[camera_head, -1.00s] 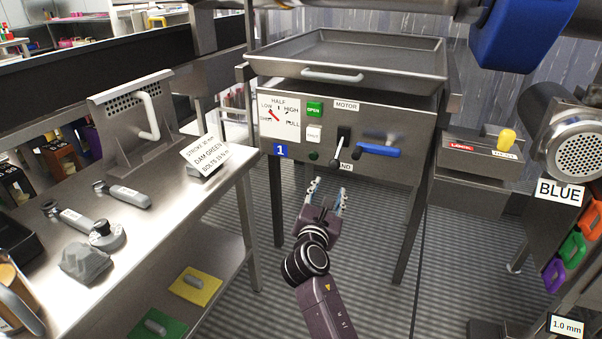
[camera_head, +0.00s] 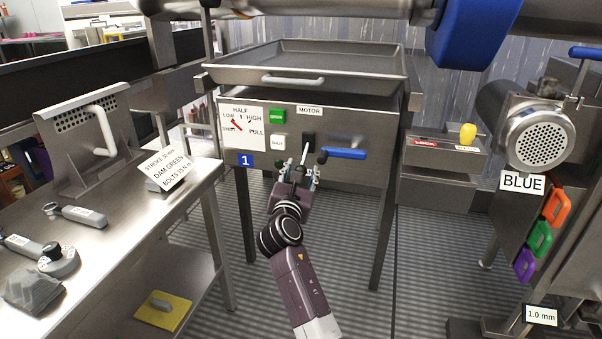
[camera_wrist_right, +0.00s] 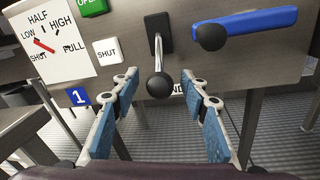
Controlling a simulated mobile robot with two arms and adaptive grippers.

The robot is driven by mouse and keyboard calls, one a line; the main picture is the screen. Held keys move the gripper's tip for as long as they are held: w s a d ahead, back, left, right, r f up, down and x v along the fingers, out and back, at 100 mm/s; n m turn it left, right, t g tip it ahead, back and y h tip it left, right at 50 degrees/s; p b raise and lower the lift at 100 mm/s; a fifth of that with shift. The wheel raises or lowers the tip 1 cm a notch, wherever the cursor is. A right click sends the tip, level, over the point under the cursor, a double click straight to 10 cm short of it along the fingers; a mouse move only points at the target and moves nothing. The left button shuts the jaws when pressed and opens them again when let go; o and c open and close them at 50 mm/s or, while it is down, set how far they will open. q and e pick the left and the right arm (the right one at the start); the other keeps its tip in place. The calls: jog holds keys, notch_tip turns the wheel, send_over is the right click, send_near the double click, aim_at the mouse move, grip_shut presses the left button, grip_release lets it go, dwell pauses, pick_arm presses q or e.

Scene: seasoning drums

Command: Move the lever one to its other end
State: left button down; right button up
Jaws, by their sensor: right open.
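The panel marked 1 (camera_head: 247,160) carries a lever (camera_head: 306,147) with a silver rod and black ball knob, in a black slot plate under the MOTOR label. The lever's knob (camera_wrist_right: 160,86) hangs low, toward me, in the right wrist view. A blue handle (camera_head: 345,154) sits just to its right. My right gripper (camera_head: 298,170) is open just below the lever. In the right wrist view the fingertips (camera_wrist_right: 160,78) stand on either side of the knob, with visible gaps. In the head view the gripper hides the knob. My left gripper is not in view.
The panel also has a dial (camera_head: 238,127), a green OPEN button (camera_head: 277,116) and a white SHUT button (camera_head: 278,143). A tray (camera_head: 330,70) sits above. A steel bench (camera_head: 190,194) is on the left. A yellow-knobbed box (camera_head: 440,165) is right of the panel.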

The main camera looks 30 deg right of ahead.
jog(key=shift+w+d, duration=0.1)
grip_shut()
dwell(0.3)
